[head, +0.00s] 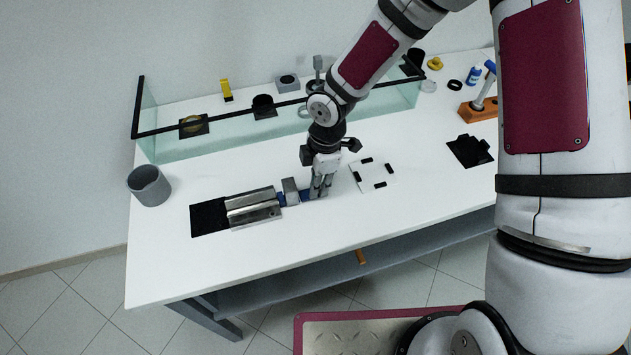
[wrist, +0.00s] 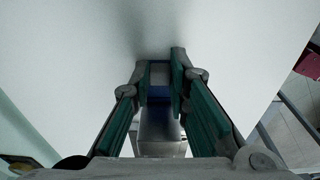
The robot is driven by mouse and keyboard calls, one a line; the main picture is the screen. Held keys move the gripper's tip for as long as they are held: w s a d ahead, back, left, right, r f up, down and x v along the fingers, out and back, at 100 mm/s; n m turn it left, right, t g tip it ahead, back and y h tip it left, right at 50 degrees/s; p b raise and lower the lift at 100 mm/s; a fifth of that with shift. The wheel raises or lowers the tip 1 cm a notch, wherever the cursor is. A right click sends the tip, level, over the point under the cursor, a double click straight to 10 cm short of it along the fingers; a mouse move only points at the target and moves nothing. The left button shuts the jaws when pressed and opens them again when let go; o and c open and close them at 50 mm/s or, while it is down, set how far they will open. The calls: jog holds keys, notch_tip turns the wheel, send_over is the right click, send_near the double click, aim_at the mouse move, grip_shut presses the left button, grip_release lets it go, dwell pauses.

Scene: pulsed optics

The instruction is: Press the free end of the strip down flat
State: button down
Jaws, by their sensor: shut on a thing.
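A blue strip (head: 307,196) lies low over the white table, running right from a ridged silver metal block (head: 252,207). A smaller grey block (head: 290,191) sits across it. My gripper (head: 321,190) points down at the strip's right end and is shut on it. In the wrist view, my gripper's fingertips (wrist: 160,72) flank a light grey patch with blue (wrist: 158,92) below it. A metal block (wrist: 160,128) shows between the fingers. The fingers partly hide the strip's end, and I cannot tell whether it touches the table.
A black mat (head: 208,218) lies left of the silver block, and a grey cup (head: 149,186) stands farther left. A white plate with black tabs (head: 372,173) lies close right of my gripper. A clear screen (head: 230,138) runs behind. The table's front is clear.

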jog(key=shift+f, duration=0.1)
dwell(0.4)
jog(key=c, duration=1.5)
grip_release()
jog(key=r, duration=0.4)
jog(key=d+r, duration=0.1)
jog(key=r, duration=0.7)
jog(key=shift+w+d, duration=0.25)
jog(key=shift+d, duration=0.1)
